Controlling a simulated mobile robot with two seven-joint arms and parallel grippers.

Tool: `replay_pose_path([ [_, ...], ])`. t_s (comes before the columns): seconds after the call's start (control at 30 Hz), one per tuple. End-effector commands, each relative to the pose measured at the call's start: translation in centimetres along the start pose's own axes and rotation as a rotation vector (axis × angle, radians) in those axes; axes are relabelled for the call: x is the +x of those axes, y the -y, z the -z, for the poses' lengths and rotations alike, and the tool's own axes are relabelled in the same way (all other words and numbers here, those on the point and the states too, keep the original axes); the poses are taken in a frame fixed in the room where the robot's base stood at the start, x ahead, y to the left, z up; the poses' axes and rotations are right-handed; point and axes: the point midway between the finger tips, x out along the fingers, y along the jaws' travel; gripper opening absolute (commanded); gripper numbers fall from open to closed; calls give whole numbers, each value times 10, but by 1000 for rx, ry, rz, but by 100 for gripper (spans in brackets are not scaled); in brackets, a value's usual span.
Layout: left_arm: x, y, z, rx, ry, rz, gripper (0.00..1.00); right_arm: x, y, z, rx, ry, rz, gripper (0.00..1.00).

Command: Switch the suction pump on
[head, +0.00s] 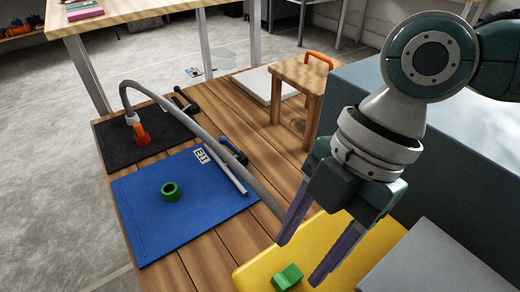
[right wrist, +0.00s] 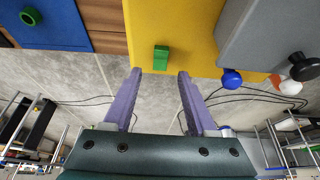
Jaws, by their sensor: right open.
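A yellow flat-topped object (head: 252,272), possibly the pump, lies at the front of the wooden bench. It carries a small green block (head: 287,277), possibly its switch. Both also show in the right wrist view, the yellow surface (right wrist: 195,30) at the top and the green block (right wrist: 161,58) upright near its edge. My right gripper (head: 300,262) is open and empty, its purple fingers apart above the yellow surface. In the right wrist view the green block lines up with the gap between the fingertips (right wrist: 159,72). Contact cannot be told. My left gripper is not in view.
A grey hose (head: 225,150) arches from an orange nozzle (head: 141,134) on a black mat towards the yellow object. A blue mat (head: 150,215) holds a green ring (head: 171,192). A grey box (head: 430,265) stands right of the yellow surface. A wooden stool (head: 300,75) stands behind.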

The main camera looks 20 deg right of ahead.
Motion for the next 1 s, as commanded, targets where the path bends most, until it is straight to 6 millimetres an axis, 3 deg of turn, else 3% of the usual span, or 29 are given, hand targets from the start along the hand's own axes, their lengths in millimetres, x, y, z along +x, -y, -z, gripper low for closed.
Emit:
replay_pose_path([
  [0.1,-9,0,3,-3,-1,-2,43,-27,0,1,0,1,-1,57],
  [0.3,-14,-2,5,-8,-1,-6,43,-49,0,0,0,0,0,57],
  [0.8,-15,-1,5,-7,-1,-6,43,-52,0,1,0,-1,1,57],
  [0.87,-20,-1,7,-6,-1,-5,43,-55,2,8,0,-4,0,57],
  [1.0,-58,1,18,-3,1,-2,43,-72,9,53,36,-29,-27,57],
])
